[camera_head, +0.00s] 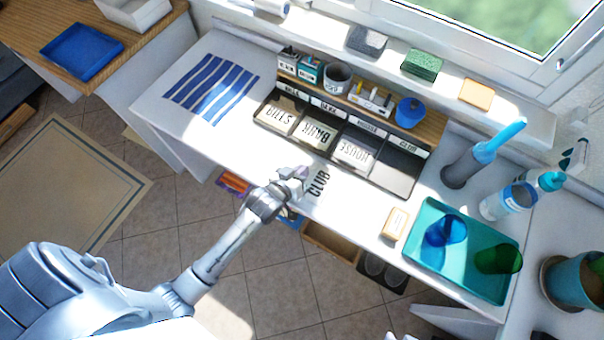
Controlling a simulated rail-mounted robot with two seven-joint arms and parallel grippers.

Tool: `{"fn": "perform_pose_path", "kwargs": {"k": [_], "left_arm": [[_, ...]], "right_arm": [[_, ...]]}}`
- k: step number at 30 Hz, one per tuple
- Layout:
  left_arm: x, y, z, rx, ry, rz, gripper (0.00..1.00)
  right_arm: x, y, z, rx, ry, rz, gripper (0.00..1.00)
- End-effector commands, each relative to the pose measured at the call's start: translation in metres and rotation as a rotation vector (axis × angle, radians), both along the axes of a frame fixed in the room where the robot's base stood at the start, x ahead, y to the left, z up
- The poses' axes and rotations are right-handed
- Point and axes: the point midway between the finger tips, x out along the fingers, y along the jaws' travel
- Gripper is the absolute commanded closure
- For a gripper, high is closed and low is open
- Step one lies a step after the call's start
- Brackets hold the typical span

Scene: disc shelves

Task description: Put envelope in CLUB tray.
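The CLUB tray (398,182) is the dark, empty compartment at the right end of the tray row, up and right of the gripper. The other trays hold envelopes, including BANK (315,132) and HOUSE (353,153).
A wooden shelf (433,129) with a mug (337,77) and a blue cup (409,112) stands behind the trays. Right of them are a teal tray (421,256) with cups, a small box (395,223) and a bottle (508,202). Striped cloth (211,88) lies at left.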

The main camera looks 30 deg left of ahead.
Motion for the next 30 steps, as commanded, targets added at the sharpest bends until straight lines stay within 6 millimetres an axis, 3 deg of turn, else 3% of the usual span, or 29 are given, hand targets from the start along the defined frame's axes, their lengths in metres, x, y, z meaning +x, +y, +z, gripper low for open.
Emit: {"fn": "perform_pose_path", "kwargs": {"k": [12, 13, 20, 30], "left_arm": [[0.0, 0.0, -0.0029, -0.001, 0.0, 0.0, 1.0], [0.0, 0.0, -0.0022, -0.001, -0.001, 0.001, 0.93], [0.0, 0.0, -0.0022, -0.001, -0.001, 0.001, 0.71], [-0.0019, 0.0001, 0.0021, -0.001, 0.0, 0.0, 0.71]], "right_arm": [[0.0001, 0.0031, 0.0007, 0.011, -0.001, -0.006, 0.57], [0.0001, 0.0033, 0.0009, 0.011, -0.001, -0.006, 0.57], [0.0001, 0.0039, 0.0009, 0.013, -0.001, -0.007, 0.57], [-0.0001, 0.0031, 0.0023, 0.01, -0.001, -0.005, 0.57]]}}
